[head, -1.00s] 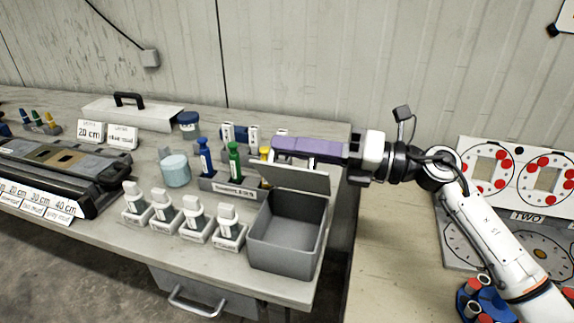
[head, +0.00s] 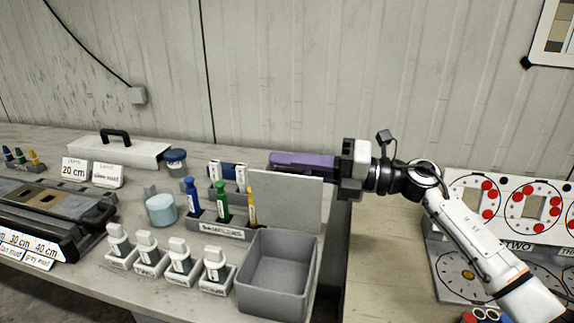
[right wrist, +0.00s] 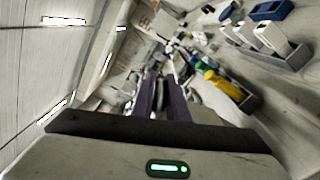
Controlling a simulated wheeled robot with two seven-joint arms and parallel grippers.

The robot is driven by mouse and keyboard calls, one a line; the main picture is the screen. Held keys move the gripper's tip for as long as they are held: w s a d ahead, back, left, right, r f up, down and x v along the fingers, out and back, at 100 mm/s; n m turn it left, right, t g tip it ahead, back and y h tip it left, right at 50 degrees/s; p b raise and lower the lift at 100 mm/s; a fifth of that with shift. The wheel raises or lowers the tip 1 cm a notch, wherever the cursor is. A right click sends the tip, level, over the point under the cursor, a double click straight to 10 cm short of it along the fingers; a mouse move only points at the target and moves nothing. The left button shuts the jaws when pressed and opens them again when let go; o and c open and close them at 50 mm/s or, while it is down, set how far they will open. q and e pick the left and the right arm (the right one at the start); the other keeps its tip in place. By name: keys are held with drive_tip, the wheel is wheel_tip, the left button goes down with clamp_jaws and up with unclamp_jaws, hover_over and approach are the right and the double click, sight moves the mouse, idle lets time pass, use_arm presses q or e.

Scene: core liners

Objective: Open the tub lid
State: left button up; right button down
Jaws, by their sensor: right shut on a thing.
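The grey tub (head: 276,275) stands at the right front of the bench, open and empty inside. Its flat grey lid (head: 287,203) stands about upright at the tub's back edge. My right gripper (head: 275,160), with long purple fingers, reaches in from the right just behind the lid's top edge. Its fingers are close together, and they also show in the right wrist view (right wrist: 165,98). The lid hides part of the fingers in the head view, so their contact with it is unclear. My left gripper is not in view.
A rack with blue, green (head: 222,200) and yellow tools stands left of the lid. Several white bottles (head: 180,254) in holders stand left of the tub. A light blue jar (head: 161,209) is behind them. A board with dials (head: 470,205) stands at the right.

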drive_tip(key=shift+f, duration=0.2)
drive_tip(key=c, duration=1.8)
unclamp_jaws()
drive_tip(key=shift+w, duration=0.1)
drive_tip(key=shift+o, duration=0.2)
drive_tip(key=shift+d, duration=0.15)
drive_tip(key=b+v, duration=0.2)
drive_tip(key=v, duration=0.8)
